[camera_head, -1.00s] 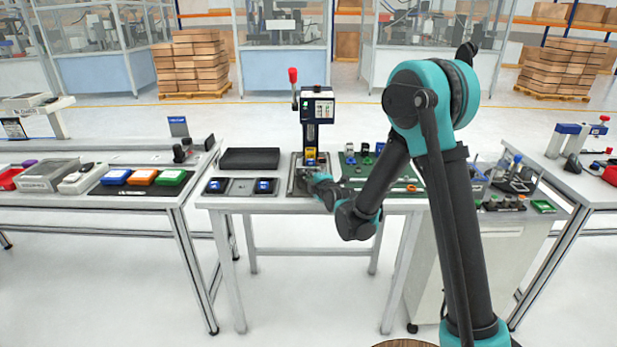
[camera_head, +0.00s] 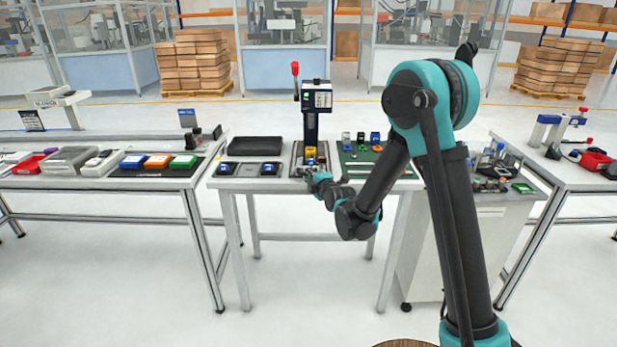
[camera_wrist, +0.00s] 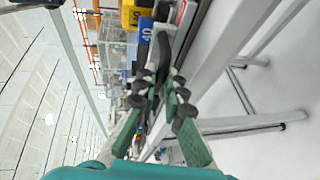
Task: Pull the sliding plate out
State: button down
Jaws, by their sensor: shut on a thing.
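The press (camera_head: 317,98), with a red-knobbed lever, stands on the middle table. At its foot, a yellow block (camera_head: 310,151) sits on the sliding plate, whose outline is hard to make out. My gripper (camera_head: 313,178) is at the table's front edge, in front of the block. In the wrist view the yellow block (camera_wrist: 136,15) and a blue label (camera_wrist: 147,29) marked with a number are close beyond the fingers. My gripper (camera_wrist: 163,82) is shut on a dark handle-like part (camera_wrist: 163,52) there. The fingers and arm partly hide the plate's front.
Left of the press are a black tray (camera_head: 255,146) and a holder with dark blocks (camera_head: 248,170). A green mat (camera_head: 370,163) with small parts lies to the right. Side tables flank this one. The floor in front (camera_head: 290,270) is clear.

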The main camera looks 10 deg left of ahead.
jog(key=shift+s+f, duration=0.1)
jog(key=shift+s, duration=0.1)
jog(key=c, duration=1.9)
grip_release()
jog(key=shift+d, duration=0.1)
jog(key=shift+s, duration=0.1)
jog(key=v, duration=1.2)
